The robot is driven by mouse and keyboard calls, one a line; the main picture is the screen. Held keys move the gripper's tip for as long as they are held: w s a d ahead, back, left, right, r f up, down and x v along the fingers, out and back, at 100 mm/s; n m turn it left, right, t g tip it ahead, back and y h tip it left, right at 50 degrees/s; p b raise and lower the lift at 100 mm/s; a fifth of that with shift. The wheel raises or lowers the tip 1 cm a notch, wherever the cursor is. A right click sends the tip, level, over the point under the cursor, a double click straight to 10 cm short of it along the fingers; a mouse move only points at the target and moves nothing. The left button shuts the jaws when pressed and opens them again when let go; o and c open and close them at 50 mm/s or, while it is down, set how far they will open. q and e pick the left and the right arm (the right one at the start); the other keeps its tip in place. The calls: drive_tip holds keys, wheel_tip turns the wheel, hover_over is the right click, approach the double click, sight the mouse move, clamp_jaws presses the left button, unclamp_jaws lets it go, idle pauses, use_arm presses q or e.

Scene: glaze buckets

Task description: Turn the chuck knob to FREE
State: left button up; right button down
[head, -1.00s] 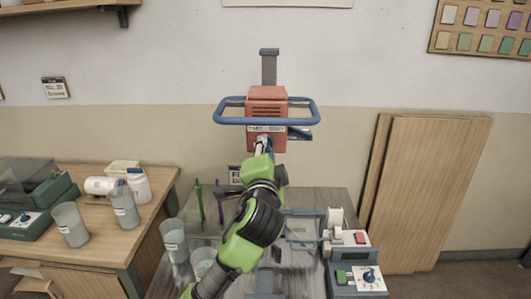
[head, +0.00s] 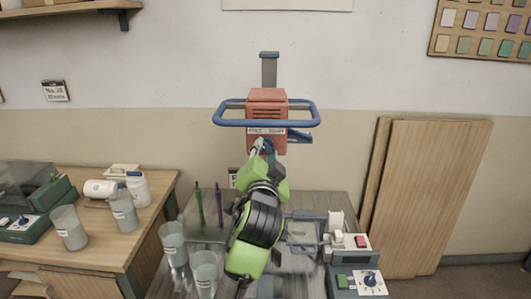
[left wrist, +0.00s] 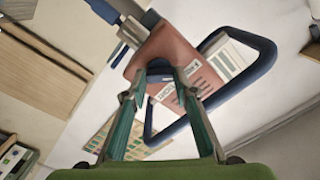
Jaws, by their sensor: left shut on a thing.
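The red mixer head (head: 267,106) hangs on a grey column at the back wall, with a blue ring handle (head: 225,122) around it. A white label strip (head: 258,131) on its front carries print too small to read fully. My left gripper (head: 264,148) is up against the lower front of the head, fingers closed on the chuck knob. The knob is mostly hidden by the fingers; its dark blue body (left wrist: 159,68) shows between the fingertips in the left wrist view, against the red housing (left wrist: 172,52). Its pointer setting cannot be made out. My right gripper is out of view.
Below stands a grey bench with clear buckets (head: 172,243) and a control box (head: 368,281) with a blue dial. A wooden table (head: 150,230) with cups and a white bottle is at left. Wooden boards (head: 435,190) lean on the wall at right.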

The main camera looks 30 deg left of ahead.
use_arm(q)
drive_tip(key=o, duration=1.1)
drive_tip(key=shift+s+d, duration=0.1)
drive_tip(key=v, duration=0.7)
drive_tip(key=shift+s, duration=0.15)
